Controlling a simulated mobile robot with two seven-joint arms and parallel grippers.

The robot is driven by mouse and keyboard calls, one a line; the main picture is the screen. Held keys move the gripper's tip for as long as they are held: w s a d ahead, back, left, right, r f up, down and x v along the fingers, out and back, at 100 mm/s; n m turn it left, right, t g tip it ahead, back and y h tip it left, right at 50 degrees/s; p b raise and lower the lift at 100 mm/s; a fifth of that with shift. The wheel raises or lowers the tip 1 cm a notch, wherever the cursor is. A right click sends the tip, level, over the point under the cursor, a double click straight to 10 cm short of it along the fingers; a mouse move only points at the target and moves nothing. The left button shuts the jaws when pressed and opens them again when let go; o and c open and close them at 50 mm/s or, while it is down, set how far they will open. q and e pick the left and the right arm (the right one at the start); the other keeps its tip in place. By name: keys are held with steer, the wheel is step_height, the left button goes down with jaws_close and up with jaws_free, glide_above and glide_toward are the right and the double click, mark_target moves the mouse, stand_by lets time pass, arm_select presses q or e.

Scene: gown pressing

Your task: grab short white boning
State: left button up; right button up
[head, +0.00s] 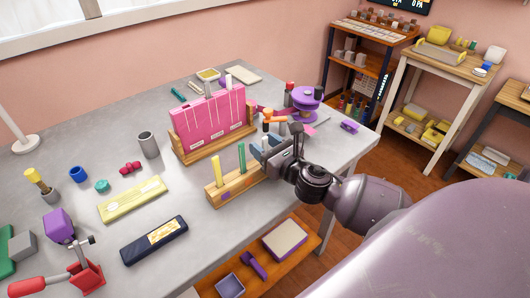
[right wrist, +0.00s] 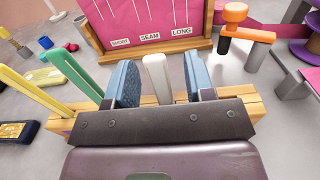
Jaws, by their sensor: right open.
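The short white boning (right wrist: 156,82) stands upright in the wooden rack (head: 232,186), between the blue finger pads of my right gripper (right wrist: 158,70). The gripper is open, with a gap showing on each side of the boning. In the head view my right gripper (head: 264,146) is at the rack's right end and hides the white boning. A green boning (head: 241,158) and a yellow boning (head: 214,158) stand in the same rack, to the left. My left gripper is not in view.
A pink panel (head: 208,118) in a wooden stand, labelled SHORT, SEAM and LONG, is just behind the rack. An orange-topped grey item (right wrist: 232,25) stands right of the gripper. A yellow case (head: 132,200) and a dark blue case (head: 154,240) lie to the left.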

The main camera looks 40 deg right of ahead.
steer(key=shift+w+a, duration=0.1)
steer(key=shift+w, duration=0.85)
jaws_close()
